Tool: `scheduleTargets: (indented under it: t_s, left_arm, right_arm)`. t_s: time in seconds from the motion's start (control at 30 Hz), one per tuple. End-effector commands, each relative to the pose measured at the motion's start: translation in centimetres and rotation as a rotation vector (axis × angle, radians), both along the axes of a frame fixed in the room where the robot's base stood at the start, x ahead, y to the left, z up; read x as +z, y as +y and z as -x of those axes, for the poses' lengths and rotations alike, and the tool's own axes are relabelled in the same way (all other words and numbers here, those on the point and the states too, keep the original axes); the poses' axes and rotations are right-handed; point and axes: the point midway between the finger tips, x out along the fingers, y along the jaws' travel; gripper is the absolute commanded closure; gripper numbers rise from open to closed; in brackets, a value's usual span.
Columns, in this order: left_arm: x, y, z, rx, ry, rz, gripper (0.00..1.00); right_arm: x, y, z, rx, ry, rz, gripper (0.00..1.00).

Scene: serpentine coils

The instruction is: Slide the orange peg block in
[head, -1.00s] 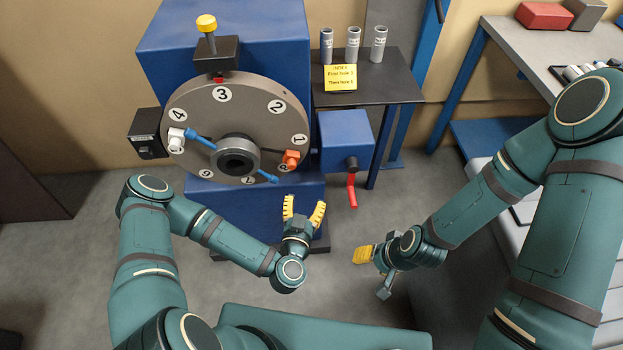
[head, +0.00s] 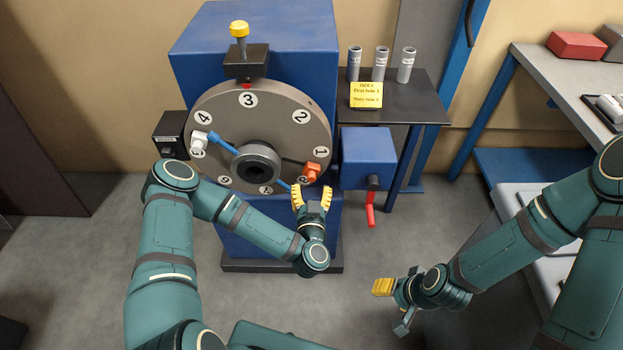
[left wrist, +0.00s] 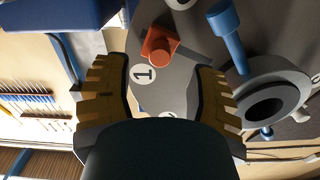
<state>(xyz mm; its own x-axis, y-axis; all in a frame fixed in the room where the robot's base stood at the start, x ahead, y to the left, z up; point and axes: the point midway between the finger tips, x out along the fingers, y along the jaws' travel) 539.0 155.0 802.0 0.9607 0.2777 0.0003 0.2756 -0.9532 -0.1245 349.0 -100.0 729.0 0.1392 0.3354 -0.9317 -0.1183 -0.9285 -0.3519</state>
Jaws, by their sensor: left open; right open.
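The orange peg block (head: 311,172) sticks out of the face of the grey numbered disc (head: 220,118), near the number 1 at the lower right. My left gripper (head: 312,196) is open and empty, just below the block in the head view. In the left wrist view the block (left wrist: 159,46) lies ahead between my two spread fingertips (left wrist: 160,70), apart from both. How deep it sits in the disc cannot be told. My right gripper (head: 385,287) is open and empty, low over the floor at the right.
A dark hub (head: 256,163) and blue rods stand out from the disc, one rod (left wrist: 228,38) close to my left gripper's finger. A white block (head: 201,141) sits near number 5. A blue box with a red handle (head: 370,215) stands right of the disc.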

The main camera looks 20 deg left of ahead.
Motion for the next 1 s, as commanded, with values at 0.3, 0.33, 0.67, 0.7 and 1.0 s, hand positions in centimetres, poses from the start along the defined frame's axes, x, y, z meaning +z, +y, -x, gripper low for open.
scheduleTargets:
  t_s: [0.3,0.33,0.67,0.7,1.0]
  left_arm:
    - [-0.1,1.2,-4.2,0.002,-0.001,0.000,0.44]
    - [-0.1,1.3,-4.4,0.001,0.000,0.000,0.44]
    - [0.0,1.4,-4.9,-0.001,0.000,-0.001,0.44]
    - [0.0,1.4,-4.9,-0.001,0.000,-0.001,0.44]
    - [0.0,1.4,-4.9,-0.001,0.000,0.000,1.00]
  right_arm:
    - [-0.8,0.0,-0.2,0.000,-0.004,0.001,0.47]
    - [-0.8,0.0,-0.2,0.000,-0.004,0.001,0.47]
    - [-0.8,0.0,-0.2,-0.001,-0.005,0.001,0.47]
    - [-0.8,0.0,-0.2,-0.001,-0.005,0.001,0.47]
    - [-0.8,0.0,-0.2,0.000,-0.004,0.001,0.47]
